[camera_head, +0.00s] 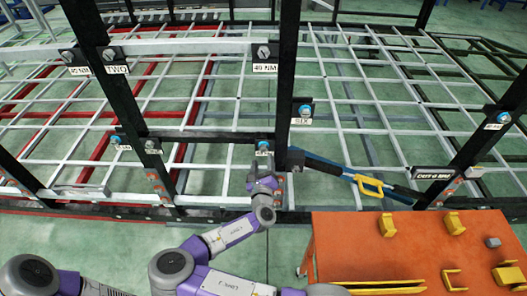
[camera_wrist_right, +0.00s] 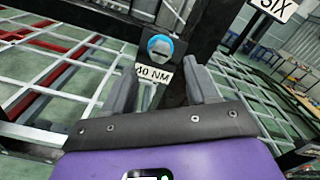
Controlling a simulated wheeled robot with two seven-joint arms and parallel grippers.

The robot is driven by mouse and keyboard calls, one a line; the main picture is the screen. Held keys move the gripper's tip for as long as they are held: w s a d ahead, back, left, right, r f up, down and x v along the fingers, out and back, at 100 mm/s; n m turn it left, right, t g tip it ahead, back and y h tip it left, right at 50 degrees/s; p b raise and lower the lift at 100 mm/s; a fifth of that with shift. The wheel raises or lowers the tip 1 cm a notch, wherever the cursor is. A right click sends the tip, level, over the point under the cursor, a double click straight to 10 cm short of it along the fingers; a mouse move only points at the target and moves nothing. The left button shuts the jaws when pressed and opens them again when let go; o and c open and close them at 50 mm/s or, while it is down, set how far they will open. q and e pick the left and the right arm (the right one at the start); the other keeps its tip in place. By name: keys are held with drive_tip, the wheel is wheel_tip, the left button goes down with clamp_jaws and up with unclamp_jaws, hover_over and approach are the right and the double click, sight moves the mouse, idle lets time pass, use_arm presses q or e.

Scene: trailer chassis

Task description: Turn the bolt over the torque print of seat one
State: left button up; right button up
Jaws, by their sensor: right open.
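A bolt with a blue ring (camera_wrist_right: 160,47) sits on a dark bracket in the right wrist view, with a white "40 NM" print (camera_wrist_right: 153,74) just below it. My right gripper (camera_wrist_right: 160,68) is open and empty, with its fingers on either side of that print, below the bolt head. In the head view the same bolt seems to be the blue-ringed one (camera_head: 263,146) on the crossbar, with my right gripper (camera_head: 264,178) just below it. I cannot read a "ONE" label. My left gripper is out of view.
Other bolts sit by prints "TWO" (camera_head: 117,69), "SIX" (camera_head: 301,121) and "40 NM" (camera_head: 264,68). Black posts (camera_head: 289,60) rise around the gripper. A blue, black and yellow tool (camera_head: 345,173) lies right of it. An orange cart (camera_head: 345,240) stands at the front right.

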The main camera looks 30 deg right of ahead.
sight(264, 150)
drive_tip(key=shift+p+x, duration=0.35)
drive_tip(key=shift+x, duration=2.3)
drive_tip(key=c, duration=1.1)
drive_tip(key=shift+o, duration=0.2)
